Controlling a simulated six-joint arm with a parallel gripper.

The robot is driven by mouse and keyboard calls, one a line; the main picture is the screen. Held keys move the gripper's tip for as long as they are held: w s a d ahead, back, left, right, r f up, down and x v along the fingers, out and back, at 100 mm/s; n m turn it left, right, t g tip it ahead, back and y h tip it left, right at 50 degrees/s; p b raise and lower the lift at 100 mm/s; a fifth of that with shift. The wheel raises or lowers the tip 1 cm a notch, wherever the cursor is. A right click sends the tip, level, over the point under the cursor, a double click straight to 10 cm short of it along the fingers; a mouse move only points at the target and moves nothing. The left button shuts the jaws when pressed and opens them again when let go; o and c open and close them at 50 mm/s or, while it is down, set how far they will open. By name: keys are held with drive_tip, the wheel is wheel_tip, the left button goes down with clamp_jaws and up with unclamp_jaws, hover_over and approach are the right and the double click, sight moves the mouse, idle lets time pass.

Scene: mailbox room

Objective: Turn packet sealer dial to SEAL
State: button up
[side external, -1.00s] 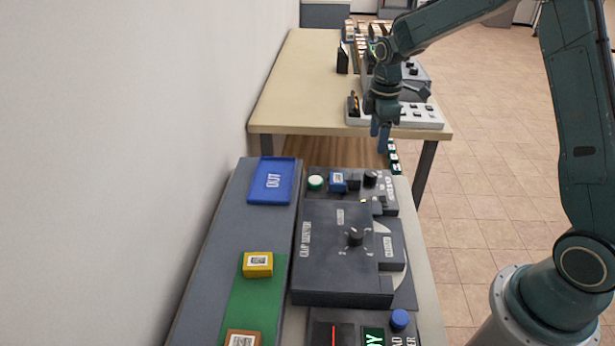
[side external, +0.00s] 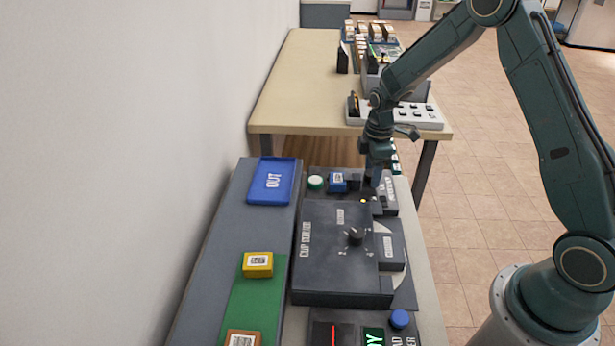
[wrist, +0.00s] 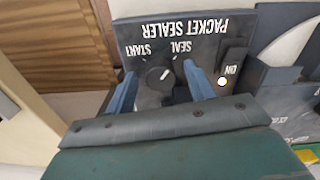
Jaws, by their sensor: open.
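The packet sealer (wrist: 215,45) is a dark panel with white START and SEAL labels, upside down in the wrist view. It also shows in the side view (side external: 389,193). Its round dark dial (wrist: 153,80) has a white pointer mark slanting up and right, between the START and SEAL labels. My gripper (wrist: 160,76) is open, its blue fingers on either side of the dial. I cannot tell whether they touch it. In the side view my gripper (side external: 377,181) points down at the sealer and hides the dial.
An ON switch (wrist: 233,62) and a small lit lamp (wrist: 222,81) sit close to one finger. A larger dark machine (side external: 330,240) with its own knob stands nearer. A blue OUT tray (side external: 258,193) and a yellow box (side external: 258,264) lie to the left.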

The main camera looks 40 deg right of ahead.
drive_tip(key=c, duration=1)
drive_tip(key=shift+m, duration=1.4)
drive_tip(key=o, duration=1)
